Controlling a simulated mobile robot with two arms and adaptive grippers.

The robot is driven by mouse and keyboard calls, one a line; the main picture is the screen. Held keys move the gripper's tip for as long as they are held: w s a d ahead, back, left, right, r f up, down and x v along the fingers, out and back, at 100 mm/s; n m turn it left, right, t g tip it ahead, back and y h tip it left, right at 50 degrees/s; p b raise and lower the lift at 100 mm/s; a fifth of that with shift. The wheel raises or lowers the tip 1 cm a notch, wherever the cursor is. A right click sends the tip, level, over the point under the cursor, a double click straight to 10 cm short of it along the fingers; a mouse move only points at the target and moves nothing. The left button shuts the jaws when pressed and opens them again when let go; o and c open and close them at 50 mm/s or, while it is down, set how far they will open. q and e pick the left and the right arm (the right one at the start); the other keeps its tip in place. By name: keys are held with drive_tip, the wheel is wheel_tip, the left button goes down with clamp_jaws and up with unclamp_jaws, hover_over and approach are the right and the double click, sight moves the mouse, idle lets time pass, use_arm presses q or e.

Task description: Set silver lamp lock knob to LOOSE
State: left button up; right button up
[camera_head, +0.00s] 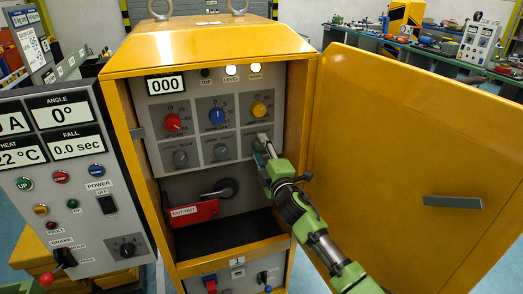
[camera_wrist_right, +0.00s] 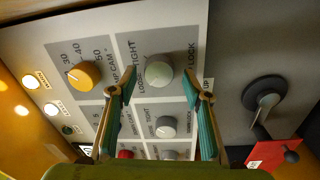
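The silver lamp lock knob (camera_wrist_right: 158,72) sits on a grey panel square in the right wrist view, with TIGHT and LOOSE printed beside it and LOCK on its other side. Which mark it points to is hard to tell. My right gripper (camera_wrist_right: 159,80) is open, with one teal finger on each side of the knob and gaps between. In the head view my right gripper (camera_head: 264,153) is at the right end of the panel's lower row and partly hides that knob (camera_head: 262,139). My left gripper is not in view.
Other silver knobs (camera_head: 221,152) sit to the left, below red (camera_head: 173,122), blue (camera_head: 217,116) and yellow (camera_head: 259,109) knobs. A black handle (camera_head: 226,187) and red box (camera_head: 194,212) are below. The open yellow door (camera_head: 400,150) stands right of my arm.

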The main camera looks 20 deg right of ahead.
drive_tip(key=s, duration=1.2)
drive_tip(key=shift+d+f, duration=0.25)
drive_tip(key=shift+f, duration=0.1)
drive_tip(key=shift+f, duration=0.1)
